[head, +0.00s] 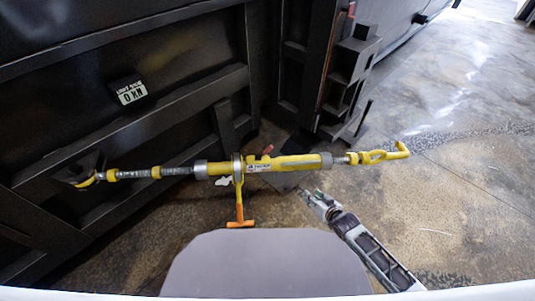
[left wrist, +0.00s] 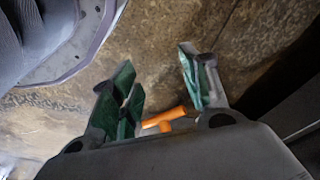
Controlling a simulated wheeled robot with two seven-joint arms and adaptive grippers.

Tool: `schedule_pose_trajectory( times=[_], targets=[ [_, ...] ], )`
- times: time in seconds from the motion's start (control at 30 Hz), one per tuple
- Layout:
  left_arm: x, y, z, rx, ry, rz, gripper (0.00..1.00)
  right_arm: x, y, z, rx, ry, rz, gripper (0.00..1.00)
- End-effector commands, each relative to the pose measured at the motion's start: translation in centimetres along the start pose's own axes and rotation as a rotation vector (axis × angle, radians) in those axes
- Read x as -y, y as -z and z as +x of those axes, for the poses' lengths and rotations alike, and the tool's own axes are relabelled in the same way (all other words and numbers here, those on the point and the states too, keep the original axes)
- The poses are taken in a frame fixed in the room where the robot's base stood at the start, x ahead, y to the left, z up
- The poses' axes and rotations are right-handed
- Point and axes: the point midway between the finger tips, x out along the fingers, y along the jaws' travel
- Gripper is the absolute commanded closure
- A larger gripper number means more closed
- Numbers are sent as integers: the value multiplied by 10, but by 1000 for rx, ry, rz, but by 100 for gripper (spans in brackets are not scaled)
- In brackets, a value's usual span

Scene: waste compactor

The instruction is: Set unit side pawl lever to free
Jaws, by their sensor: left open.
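A yellow ratchet turnbuckle (head: 290,162) spans the head view, with a grey ratchet collar near its middle. An orange-ended handle (head: 239,215) hangs down from the collar. A small red part (head: 267,151) shows just above the body, right of the collar; I cannot tell if it is the pawl lever or how it is set. My left gripper (left wrist: 158,78) has its green-padded fingers apart in the left wrist view; the orange handle end (left wrist: 165,119) shows behind and between them, and contact is unclear. My right gripper (head: 319,203) is below the turnbuckle's right part, apart from it.
A black ribbed wall (head: 120,140) with a small display (head: 130,92) reading 0 kN stands behind at left. A black steel post (head: 345,80) rises behind the turnbuckle. A yellow hook (head: 385,154) ends it at right. The concrete floor (head: 460,180) at right is clear.

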Motion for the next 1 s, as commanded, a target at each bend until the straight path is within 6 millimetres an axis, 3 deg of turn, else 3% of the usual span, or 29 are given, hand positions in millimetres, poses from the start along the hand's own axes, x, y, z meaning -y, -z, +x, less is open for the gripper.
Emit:
schedule_pose_trajectory(
  times=[0.2, 0.5, 1.0],
  targets=[
    [-7, 17, -28, -11, -12, -2, 54, 41, 46, -6, -87, 97, 27, 65],
    [-12, 29, -60, -21, -23, -3, 54, 85, 84, -23, -157, 201, 61, 65],
    [-27, 25, -70, -9, -52, 3, 54, 121, 139, -52, -338, 490, 187, 65]
  ],
)
